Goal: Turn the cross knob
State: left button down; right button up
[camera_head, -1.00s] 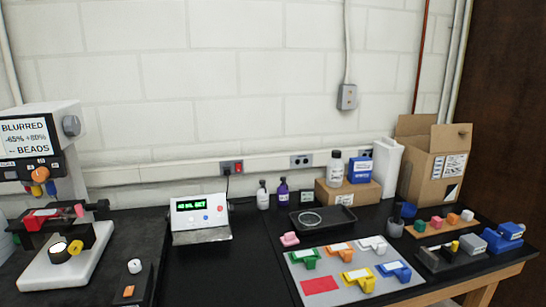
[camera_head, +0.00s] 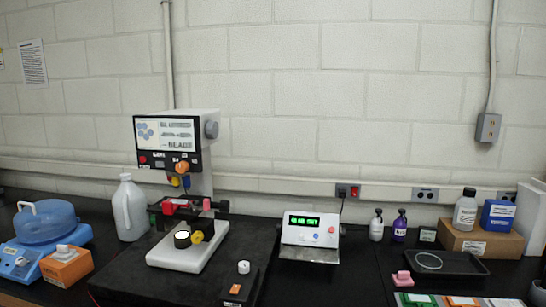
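No knob in view clearly shows a cross shape. The bench machine (camera_head: 160,140) with a screen carries an orange knob (camera_head: 182,168) on its front and a grey round knob (camera_head: 212,129) on its right side. A yellow knob (camera_head: 197,237) and a dark knob with a white top (camera_head: 182,240) sit low at its white base. An orange box (camera_head: 66,266) at the left has a small pale part on top, too small to make out. Neither of my grippers is in view.
A white jug (camera_head: 129,208) and a blue appliance (camera_head: 48,222) stand left of the machine. A white display box (camera_head: 311,228), small bottles and a black tray (camera_head: 440,264) stand to the right. A small black box (camera_head: 238,288) is in front.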

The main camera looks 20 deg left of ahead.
aim_at(198, 237)
jog(key=u, duration=1.3)
